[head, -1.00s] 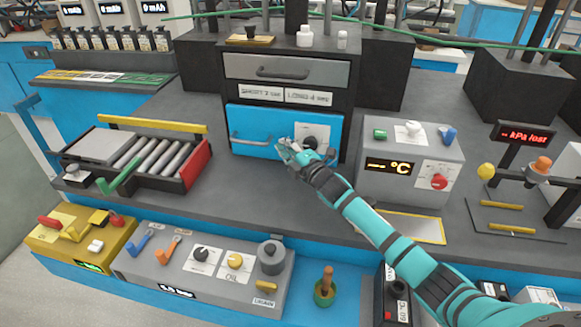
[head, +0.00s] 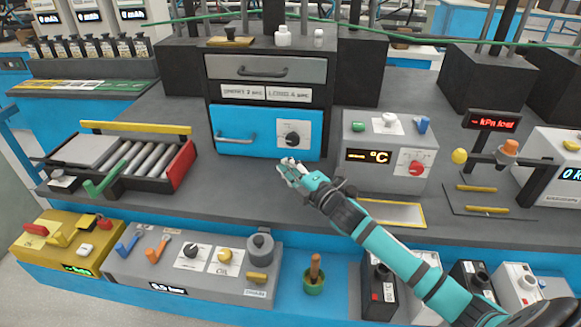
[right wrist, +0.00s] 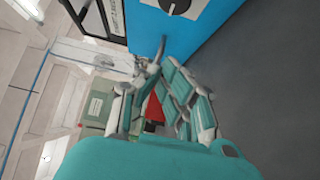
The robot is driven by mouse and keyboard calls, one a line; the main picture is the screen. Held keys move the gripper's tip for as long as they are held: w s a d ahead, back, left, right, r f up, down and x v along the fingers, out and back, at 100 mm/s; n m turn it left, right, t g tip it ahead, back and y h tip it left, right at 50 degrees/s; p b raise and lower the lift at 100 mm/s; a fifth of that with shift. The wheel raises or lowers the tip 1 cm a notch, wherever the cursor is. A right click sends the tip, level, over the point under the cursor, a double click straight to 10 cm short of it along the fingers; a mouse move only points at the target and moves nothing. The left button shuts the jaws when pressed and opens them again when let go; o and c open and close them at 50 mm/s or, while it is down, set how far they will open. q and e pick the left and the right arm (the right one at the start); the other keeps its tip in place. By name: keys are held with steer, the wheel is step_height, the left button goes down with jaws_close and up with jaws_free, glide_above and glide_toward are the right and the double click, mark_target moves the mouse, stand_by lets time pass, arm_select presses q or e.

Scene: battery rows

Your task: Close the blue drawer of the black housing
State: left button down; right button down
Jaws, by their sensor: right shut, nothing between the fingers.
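The black housing (head: 328,110) stands at the back of the grey counter. Its blue drawer (head: 258,117) is below a grey drawer and has a blue bar handle at left and a black knob on a white plate. My right gripper (head: 287,166) is shut and empty, low in front of the drawer. In the right wrist view the fingertips (right wrist: 158,62) are near the blue front (right wrist: 185,38); contact cannot be told. My left gripper is out of view.
A roller unit (head: 128,160) stands left of the housing and a grey °C box (head: 390,180) stands close to its right. Control boxes (head: 195,268) line the lower front. The counter before the housing is mostly clear.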

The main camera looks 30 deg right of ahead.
steer(key=n+h+p, duration=0.1)
steer(key=h, duration=0.1)
steer(key=n+g+h+p, duration=0.5)
steer(key=n+g+h, duration=0.1)
steer(key=n+h, duration=0.25)
glide_toward(312, 143)
steer(key=shift+m+t+h, duration=0.25)
steer(key=shift+t+h, duration=0.05)
steer(key=shift+h, duration=0.25)
steer(key=w+f, duration=0.1)
steer(key=w+d, duration=0.1)
steer(key=w+d+f, duration=0.1)
steer(key=w, duration=0.1)
steer(key=shift+d+f, duration=0.1)
steer(key=shift+f, duration=0.2)
steer(key=shift+w+d, duration=0.45)
steer(key=shift+w, duration=0.2)
